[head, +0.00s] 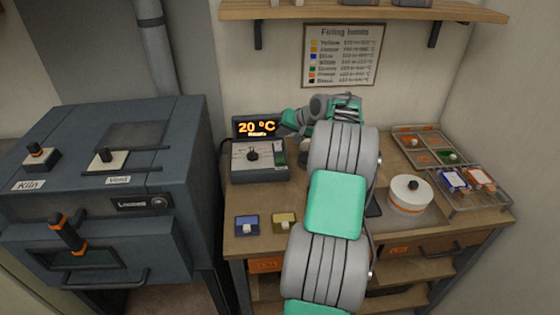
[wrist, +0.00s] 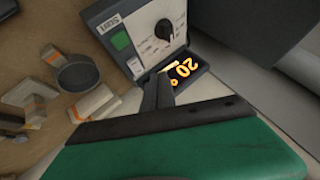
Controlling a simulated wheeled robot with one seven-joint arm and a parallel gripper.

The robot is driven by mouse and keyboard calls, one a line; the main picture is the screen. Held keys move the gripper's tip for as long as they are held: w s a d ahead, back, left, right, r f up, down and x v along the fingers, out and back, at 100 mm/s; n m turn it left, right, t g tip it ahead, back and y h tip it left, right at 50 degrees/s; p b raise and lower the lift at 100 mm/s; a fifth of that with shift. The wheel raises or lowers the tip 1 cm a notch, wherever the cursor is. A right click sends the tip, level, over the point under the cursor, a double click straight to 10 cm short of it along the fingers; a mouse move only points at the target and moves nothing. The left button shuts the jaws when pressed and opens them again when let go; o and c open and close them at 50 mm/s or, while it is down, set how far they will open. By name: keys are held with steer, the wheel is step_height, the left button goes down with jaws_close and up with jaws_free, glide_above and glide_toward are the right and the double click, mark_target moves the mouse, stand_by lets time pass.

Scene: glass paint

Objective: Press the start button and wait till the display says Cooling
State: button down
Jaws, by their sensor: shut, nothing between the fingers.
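The control box (head: 260,163) stands at the back left of the bench, with a dark knob (head: 252,155) on its face. Its green start button (head: 279,158) is at the face's right edge; in the wrist view the green button (wrist: 122,42) is beside the START label. The display (head: 257,127) behind the box reads 20 °C in orange, with a smaller line below that I cannot read clearly. My gripper (wrist: 158,90) is shut and empty. Its fingertips are near the display and box edge, apart from the green button.
The kiln (head: 110,180) stands left of the bench, with switches on top. Blue (head: 246,225) and yellow (head: 284,222) blocks lie at the bench front. A shelf (head: 360,10) hangs above.

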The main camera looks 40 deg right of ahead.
mark_target(282, 161)
steer(key=shift+f, duration=0.1)
step_height(282, 161, down, 9)
steer(key=b, duration=0.5)
steer(key=shift+r+b, duration=0.2)
steer(key=shift+b, duration=0.2)
stand_by(1.4)
steer(key=shift+f+b, duration=0.3)
steer(key=shift+f, duration=0.1)
steer(key=shift+f+b, duration=0.3)
steer(key=shift+f, duration=0.2)
stand_by(0.5)
steer(key=shift+r, duration=0.15)
steer(key=shift+a+r+p, duration=0.1)
steer(key=shift+r+p, duration=0.45)
steer(key=shift+r, duration=0.15)
